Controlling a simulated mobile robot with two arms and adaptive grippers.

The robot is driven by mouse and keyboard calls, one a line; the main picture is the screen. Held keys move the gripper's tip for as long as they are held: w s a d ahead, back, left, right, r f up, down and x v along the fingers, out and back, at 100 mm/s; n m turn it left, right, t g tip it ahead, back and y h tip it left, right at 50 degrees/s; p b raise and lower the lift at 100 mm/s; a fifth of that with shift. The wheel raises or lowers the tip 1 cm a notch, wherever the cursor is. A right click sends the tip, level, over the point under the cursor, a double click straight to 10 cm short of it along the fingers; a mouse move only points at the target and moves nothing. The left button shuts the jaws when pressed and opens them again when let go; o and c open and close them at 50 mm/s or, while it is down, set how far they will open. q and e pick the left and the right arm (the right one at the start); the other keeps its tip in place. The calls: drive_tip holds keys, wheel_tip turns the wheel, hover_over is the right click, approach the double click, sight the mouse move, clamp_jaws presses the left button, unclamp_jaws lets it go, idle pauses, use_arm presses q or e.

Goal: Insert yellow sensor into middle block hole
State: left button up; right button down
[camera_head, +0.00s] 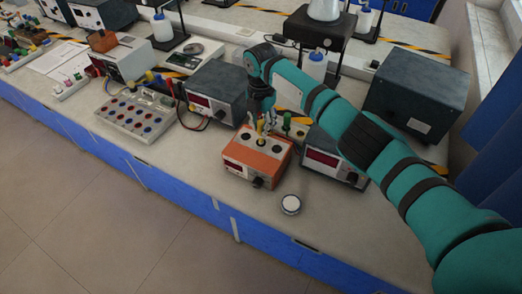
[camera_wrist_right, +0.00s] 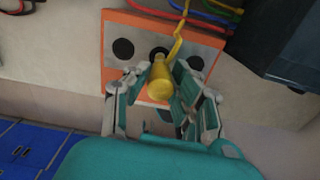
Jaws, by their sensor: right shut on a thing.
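The orange block (camera_head: 240,154) stands near the front of the bench, with a grey top that has three dark holes in a row. In the right wrist view the block (camera_wrist_right: 112,30) lies beyond the fingers. My right gripper (camera_head: 261,121) is above the block, shut on the yellow sensor (camera_head: 260,128). The right wrist view shows the sensor (camera_wrist_right: 160,80) between the fingers (camera_wrist_right: 160,88), over the middle hole (camera_wrist_right: 159,52), with a yellow cable curving away. I cannot tell whether its tip has entered the hole. My left gripper is not in view.
A dark power supply (camera_head: 217,92) stands behind the block, left of my arm. Another metered box (camera_head: 331,165) is at the right. A small round white-topped object (camera_head: 291,204) lies near the front edge. A grey panel with coloured sockets (camera_head: 138,114) is at the left.

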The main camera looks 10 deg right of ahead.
drive_tip(key=shift+f+b, duration=0.95)
drive_tip(key=shift+f, duration=0.75)
drive_tip(key=c, duration=0.6)
unclamp_jaws()
drive_tip(key=shift+c, duration=0.2)
drive_tip(key=shift+r, duration=0.1)
drive_tip(key=shift+r+p, duration=3)
drive_tip(key=shift+r, duration=0.25)
drive_tip(key=shift+f, duration=0.1)
